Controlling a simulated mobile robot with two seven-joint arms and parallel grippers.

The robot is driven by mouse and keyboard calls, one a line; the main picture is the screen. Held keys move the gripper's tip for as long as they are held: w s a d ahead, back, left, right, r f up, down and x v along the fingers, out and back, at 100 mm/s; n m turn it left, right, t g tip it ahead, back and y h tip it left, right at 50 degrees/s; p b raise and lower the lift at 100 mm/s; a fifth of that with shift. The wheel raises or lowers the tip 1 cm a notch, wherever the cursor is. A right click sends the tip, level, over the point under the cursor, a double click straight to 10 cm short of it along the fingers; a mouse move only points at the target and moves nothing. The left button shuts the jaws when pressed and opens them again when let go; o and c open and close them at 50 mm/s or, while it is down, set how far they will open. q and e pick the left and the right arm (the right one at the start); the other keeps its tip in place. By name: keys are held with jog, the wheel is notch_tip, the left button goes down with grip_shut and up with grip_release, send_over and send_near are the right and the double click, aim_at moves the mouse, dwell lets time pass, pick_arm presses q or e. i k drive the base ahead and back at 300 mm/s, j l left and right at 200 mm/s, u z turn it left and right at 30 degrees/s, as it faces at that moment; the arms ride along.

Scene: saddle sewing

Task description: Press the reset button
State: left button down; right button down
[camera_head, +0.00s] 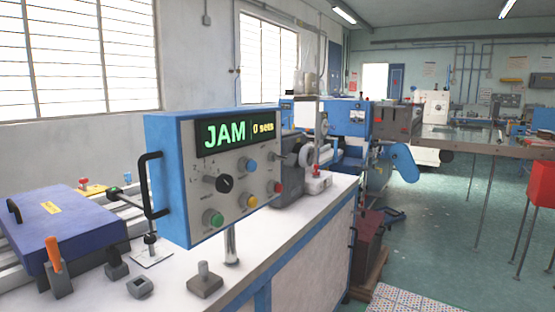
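A blue control box (168,165) with a grey front panel stands on a metal post above the white bench. Its screen (235,133) reads "JAM" and "0 sets" in lit letters. The panel carries a green button (213,218), a blue button (250,165), a yellow button (252,201) and a red button (276,187). A black knob (224,183) sits among them. The labels are too small to read, so I cannot tell which button is reset. Neither of my grippers is in view.
A black handle (148,185) juts from the box's left side. On the white bench (275,250) are a dark blue case (65,230), an orange-handled tool (54,257) and small metal blocks. Sewing machinery (310,150) stands behind the box. Green floor (440,220) is open at right.

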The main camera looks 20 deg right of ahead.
aim_at(251, 165)
jog(key=i+l, duration=0.1)
jog(key=l, duration=0.55)
jog(key=i+l, duration=0.1)
jog(key=l, duration=0.55)
jog(key=i+l, duration=0.1)
jog(key=l, duration=0.55)
jog(key=i+u, duration=0.05)
